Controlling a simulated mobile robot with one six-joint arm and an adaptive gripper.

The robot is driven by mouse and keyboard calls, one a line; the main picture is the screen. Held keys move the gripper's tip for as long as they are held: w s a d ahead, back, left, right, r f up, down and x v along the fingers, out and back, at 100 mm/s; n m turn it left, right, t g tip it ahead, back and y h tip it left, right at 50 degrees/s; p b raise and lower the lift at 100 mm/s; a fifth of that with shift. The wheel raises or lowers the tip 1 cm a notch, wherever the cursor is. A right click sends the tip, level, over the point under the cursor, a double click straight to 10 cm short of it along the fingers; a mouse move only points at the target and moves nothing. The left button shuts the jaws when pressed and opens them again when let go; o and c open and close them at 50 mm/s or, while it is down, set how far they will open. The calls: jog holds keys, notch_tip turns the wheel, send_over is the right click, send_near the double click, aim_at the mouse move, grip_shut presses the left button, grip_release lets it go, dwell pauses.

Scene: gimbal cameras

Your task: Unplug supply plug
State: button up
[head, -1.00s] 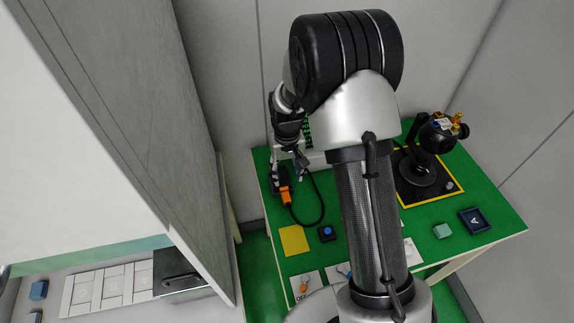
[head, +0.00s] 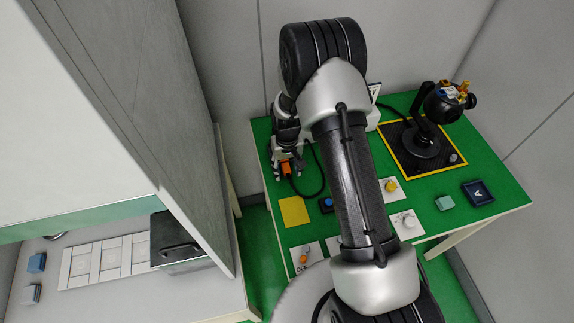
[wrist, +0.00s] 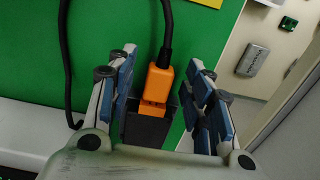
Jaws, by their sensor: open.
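The orange supply plug (wrist: 157,84) sits in a black socket block (wrist: 145,128) in the wrist view, with a black cable running from its far end. The plug also shows in the head view (head: 287,169) at the table's left side, partly hidden by my gripper. My gripper (wrist: 162,57) is open, with one blue-padded finger on each side of the plug and socket. Gaps show between the plug and both fingers. In the head view my gripper (head: 288,175) is low over the socket, which it mostly hides.
The green table (head: 355,228) carries a yellow square (head: 294,211), a blue button (head: 326,204), several knob panels and a black gimbal camera (head: 428,135) at the right. A grey cabinet wall (head: 165,130) stands close on the left. The cable (head: 318,178) loops beside the plug.

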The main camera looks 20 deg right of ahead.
grip_shut()
dwell(0.9)
